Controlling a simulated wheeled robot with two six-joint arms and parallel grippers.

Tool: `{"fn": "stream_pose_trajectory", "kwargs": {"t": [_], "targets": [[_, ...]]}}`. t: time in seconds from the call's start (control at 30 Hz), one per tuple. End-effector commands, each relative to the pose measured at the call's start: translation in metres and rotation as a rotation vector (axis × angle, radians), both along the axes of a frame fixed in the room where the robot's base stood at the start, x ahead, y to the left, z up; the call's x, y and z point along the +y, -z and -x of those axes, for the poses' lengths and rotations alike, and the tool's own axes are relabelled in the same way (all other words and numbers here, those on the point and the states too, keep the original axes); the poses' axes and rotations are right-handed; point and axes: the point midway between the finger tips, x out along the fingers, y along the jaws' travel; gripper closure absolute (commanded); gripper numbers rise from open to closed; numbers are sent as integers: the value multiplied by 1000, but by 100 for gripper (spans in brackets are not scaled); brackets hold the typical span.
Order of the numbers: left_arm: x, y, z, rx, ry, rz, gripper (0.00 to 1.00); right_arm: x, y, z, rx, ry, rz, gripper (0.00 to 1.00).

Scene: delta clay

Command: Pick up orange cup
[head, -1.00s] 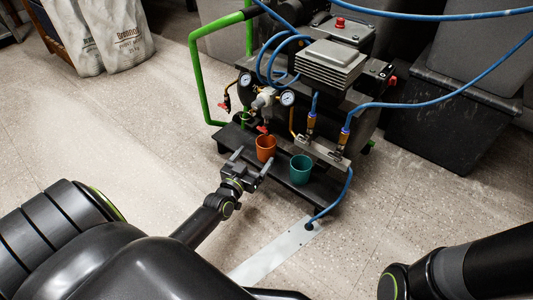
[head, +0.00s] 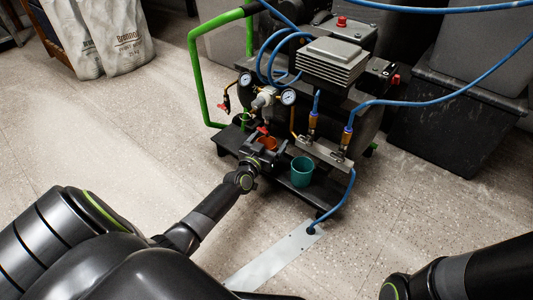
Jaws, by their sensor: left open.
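The orange cup (head: 268,142) stands on the black shelf (head: 230,138) at the front of the compressor. Only its upper part shows, behind my left gripper (head: 264,153). My left gripper is open and reaches the cup from the front. Its fingers appear to lie on either side of the cup, but whether they touch it I cannot tell. A teal cup (head: 302,171) stands on the same shelf, just right of the left gripper. My right gripper is not in view; only part of my right arm shows at the lower right.
The compressor (head: 333,62) with gauges, red-handled valves and blue hoses (head: 440,101) rises behind the cups. A green pipe frame (head: 197,80) stands at its left. Dark bins (head: 446,120) are at the right, white sacks (head: 123,40) at the upper left.

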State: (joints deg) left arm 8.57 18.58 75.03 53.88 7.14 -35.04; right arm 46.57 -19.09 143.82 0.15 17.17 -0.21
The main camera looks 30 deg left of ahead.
Motion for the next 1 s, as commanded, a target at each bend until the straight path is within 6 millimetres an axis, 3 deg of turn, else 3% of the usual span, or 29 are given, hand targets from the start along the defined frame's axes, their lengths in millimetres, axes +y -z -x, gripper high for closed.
{"fn": "stream_pose_trajectory", "kwargs": {"t": [0.07,0.47,1.0], "targets": [[0,0,0,0,0,0,16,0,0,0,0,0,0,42],[0,0,0,-1,0,0,67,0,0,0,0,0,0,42],[-1,-9,-1,-1,-1,0,68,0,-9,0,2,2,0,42]]}}
